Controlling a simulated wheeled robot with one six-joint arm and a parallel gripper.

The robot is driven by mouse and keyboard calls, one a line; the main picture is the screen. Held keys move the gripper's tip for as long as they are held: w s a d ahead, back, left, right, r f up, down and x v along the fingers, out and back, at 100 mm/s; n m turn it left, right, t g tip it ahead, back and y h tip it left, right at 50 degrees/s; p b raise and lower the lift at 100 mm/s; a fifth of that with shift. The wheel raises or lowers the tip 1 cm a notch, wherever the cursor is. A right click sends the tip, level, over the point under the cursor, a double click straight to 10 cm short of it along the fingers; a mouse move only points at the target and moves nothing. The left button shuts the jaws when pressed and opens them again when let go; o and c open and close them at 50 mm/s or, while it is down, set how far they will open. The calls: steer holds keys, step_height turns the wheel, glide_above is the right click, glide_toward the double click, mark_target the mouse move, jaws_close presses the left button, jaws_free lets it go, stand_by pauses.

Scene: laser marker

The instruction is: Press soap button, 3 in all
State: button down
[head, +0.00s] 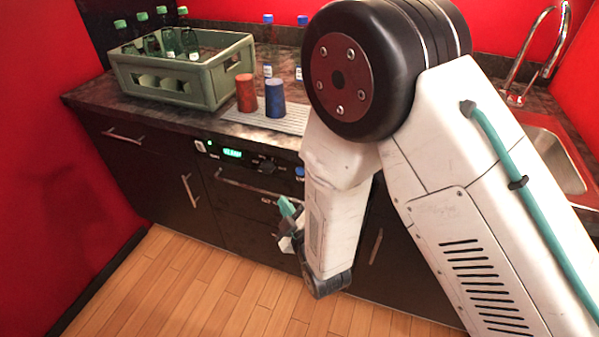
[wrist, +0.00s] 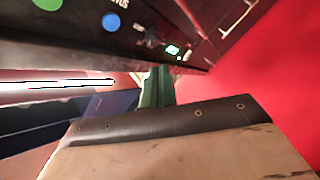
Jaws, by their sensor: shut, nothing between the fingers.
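The blue round button (wrist: 111,22) is on the dark appliance panel at the top of the wrist view, with a cut-off label beside it that I cannot read for sure. In the head view a small blue button (head: 300,171) shows at the edge of my arm. A green button (wrist: 47,4) is left of the blue one in the wrist view. My gripper (head: 290,212) is shut and empty, in front of the appliance and below its panel. Its teal fingers also show in the wrist view (wrist: 157,88), apart from the blue button.
The panel has a lit green display (head: 232,153) and a dark knob (head: 267,166). A metal handle (head: 255,186) runs below it. On the counter are a green crate (head: 170,80) with bottles, a red cup (head: 246,93) and a blue cup (head: 275,98). A sink (head: 550,155) is at right.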

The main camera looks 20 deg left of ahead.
steer(key=shift+w, duration=0.1)
steer(key=shift+w+d, duration=0.2)
steer(key=shift+w, duration=1.95)
steer(key=shift+w+d, duration=0.15)
steer(key=shift+w, duration=2)
steer(key=shift+w, duration=0.1)
steer(key=shift+w, duration=0.3)
steer(key=shift+w+d, duration=0.1)
steer(key=shift+w, duration=0.3)
steer(key=shift+s, duration=0.8)
steer(key=shift+s, duration=0.1)
steer(key=shift+s+a, duration=0.15)
steer(key=shift+s, duration=1.05)
steer(key=shift+s+a, duration=0.1)
steer(key=shift+s, duration=1.1)
